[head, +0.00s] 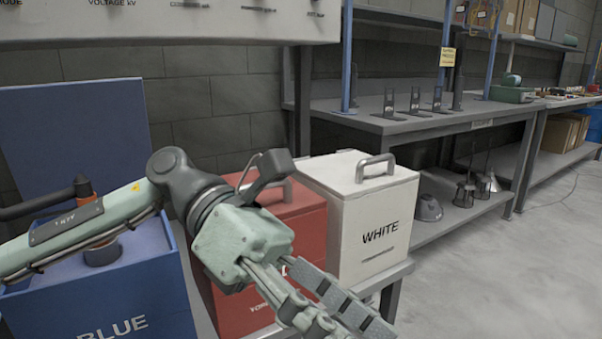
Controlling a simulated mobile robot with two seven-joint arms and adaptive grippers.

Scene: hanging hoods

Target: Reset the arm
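My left arm comes in from the left, above the blue box (100,312). My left gripper (345,322) points down and to the right, in front of the red box (293,222) and the white box. Its fingers run close together toward the bottom edge, and I cannot tell how far apart the tips are. I see no object held in it. My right gripper is not in view.
The white box (345,230) stands shut beside the red box, its grey handle (375,167) on top. The blue box has a raised lid (75,120). A grey bench (440,117) with several black stands is behind. Floor (520,270) at right is clear.

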